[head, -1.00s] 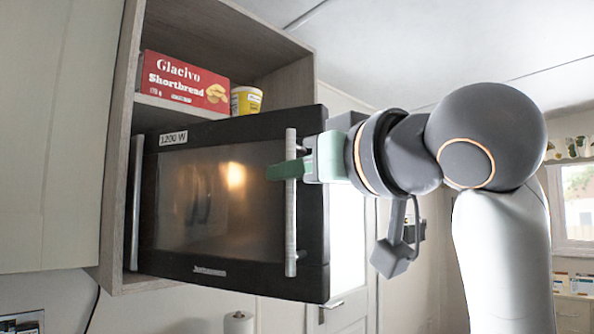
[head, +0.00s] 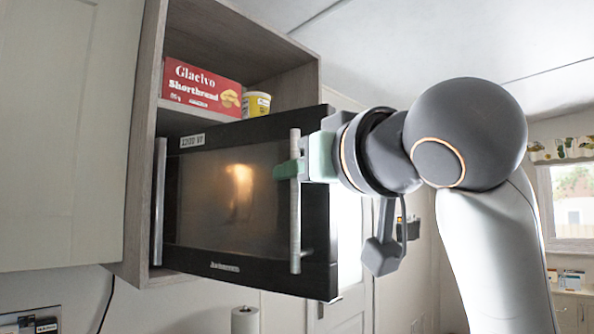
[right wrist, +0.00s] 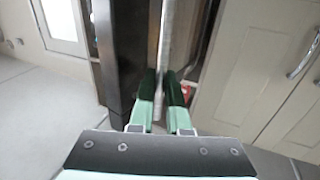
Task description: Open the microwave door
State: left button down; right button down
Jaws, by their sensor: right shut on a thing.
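The black microwave door (head: 255,262) stands partly open, with its right side swung out from the wooden cabinet. Its grey upright bar handle (head: 295,225) is near the right edge. My right gripper (head: 287,171) comes in from the right and is shut on this handle at about mid-height. In the right wrist view, the green fingers (right wrist: 162,92) sit on both sides of the handle (right wrist: 164,40), with the dark door (right wrist: 122,50) to their left. The microwave's inside is hidden behind the door. My left gripper is not in view.
A red shortbread box (head: 202,86) and a yellow tub (head: 256,104) stand on the shelf above. A closed cream cupboard (head: 65,140) is on the left. A paper roll (head: 245,320) is below. The space in front of the door looks clear.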

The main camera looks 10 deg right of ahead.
jog(key=c, duration=0.9)
grip_release()
jog(key=b+v, duration=0.4)
jog(key=v, duration=0.8)
jog(key=shift+s, duration=0.25)
jog(key=shift+d, duration=0.1)
